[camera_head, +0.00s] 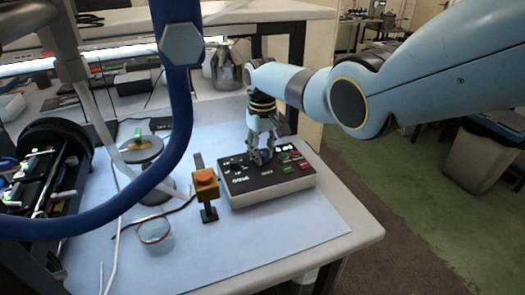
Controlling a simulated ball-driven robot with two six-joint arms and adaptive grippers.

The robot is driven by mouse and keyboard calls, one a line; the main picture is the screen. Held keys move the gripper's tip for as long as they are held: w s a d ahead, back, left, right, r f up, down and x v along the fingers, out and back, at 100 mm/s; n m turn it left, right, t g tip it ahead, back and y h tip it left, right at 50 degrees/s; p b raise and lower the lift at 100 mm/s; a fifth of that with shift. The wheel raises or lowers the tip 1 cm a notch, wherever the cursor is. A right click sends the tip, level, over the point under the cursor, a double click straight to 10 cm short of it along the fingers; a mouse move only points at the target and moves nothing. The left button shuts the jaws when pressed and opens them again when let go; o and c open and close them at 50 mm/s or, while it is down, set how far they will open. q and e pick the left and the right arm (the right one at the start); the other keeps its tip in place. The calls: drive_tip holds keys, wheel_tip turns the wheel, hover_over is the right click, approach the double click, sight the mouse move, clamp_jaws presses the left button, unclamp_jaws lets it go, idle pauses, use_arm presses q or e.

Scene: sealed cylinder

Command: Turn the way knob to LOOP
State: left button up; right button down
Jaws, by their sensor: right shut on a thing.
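A black-topped control box (240,186) with white sides sits on the pale blue table mat, with several small red, green and white controls and labels on its face. My right gripper (262,157) points down at the middle back of the box. It is shut on a small blue knob (264,155), which its fingers partly cover. The knob's marking and the way it points are too small to read. The LOOP label cannot be made out. My left gripper is not in view.
A yellow box with an orange-red button (205,178) stands just left of the control box. A red-rimmed clear dish (153,230) and a grey round device (142,150) are further left. A blue tube crosses the foreground. The mat's front right is clear.

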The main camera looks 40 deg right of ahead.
sight(262, 154)
idle(0.4)
drive_tip(key=c, duration=1.1)
unclamp_jaws()
drive_tip(key=shift+o, duration=0.2)
wheel_tip(262, 154, up, 12)
